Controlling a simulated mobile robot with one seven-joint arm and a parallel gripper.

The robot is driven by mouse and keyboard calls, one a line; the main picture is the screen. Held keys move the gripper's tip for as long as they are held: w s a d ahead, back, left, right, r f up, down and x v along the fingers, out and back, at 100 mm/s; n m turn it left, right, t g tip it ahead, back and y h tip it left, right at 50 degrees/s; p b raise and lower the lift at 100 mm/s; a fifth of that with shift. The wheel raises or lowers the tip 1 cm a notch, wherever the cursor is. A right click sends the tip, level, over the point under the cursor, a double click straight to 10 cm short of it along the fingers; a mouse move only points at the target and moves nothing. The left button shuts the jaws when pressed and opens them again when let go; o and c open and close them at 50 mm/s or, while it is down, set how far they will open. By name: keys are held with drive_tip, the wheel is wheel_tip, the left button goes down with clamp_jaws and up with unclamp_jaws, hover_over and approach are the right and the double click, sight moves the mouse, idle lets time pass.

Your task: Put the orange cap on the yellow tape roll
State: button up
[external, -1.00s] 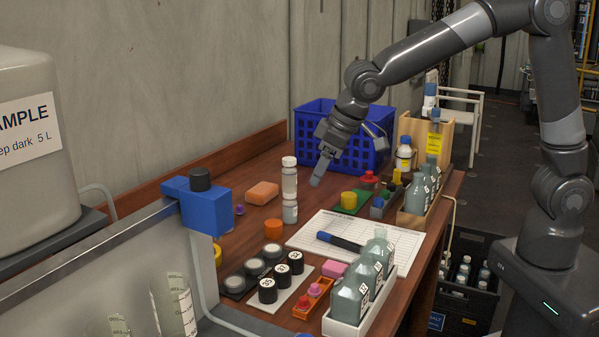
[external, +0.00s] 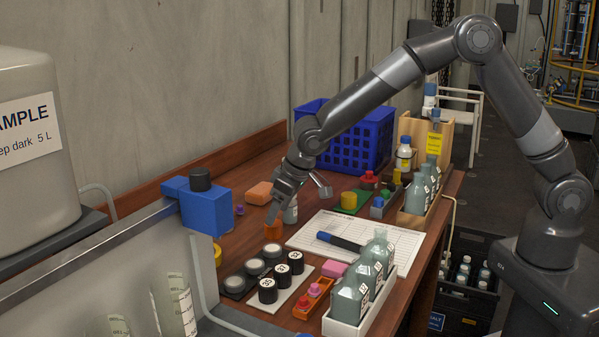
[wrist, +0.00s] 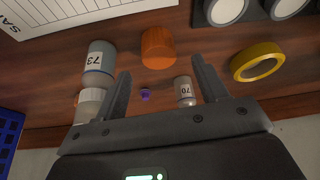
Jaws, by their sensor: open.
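The orange cap (external: 272,231) stands on the brown table just under my gripper (external: 273,218). In the wrist view the cap (wrist: 158,48) sits ahead of the gap between my two spread fingers (wrist: 161,70). My gripper is open with nothing between its fingers. The yellow tape roll (wrist: 257,61) lies flat on the table, right of the cap in the wrist view. In the external view only a sliver of the roll (external: 217,254) shows beside the blue block.
A labelled bottle (external: 291,210) stands close beside my gripper; it shows left of the fingers in the wrist view (wrist: 98,62). Another small bottle (wrist: 184,90) is near the right finger. Black-and-white jars (external: 255,268) and a paper sheet (external: 355,240) lie nearby.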

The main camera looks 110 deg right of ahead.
sight(274, 229)
drive_tip(key=x, duration=0.5)
drive_tip(key=shift+c, duration=0.3)
drive_tip(key=c, duration=1.1)
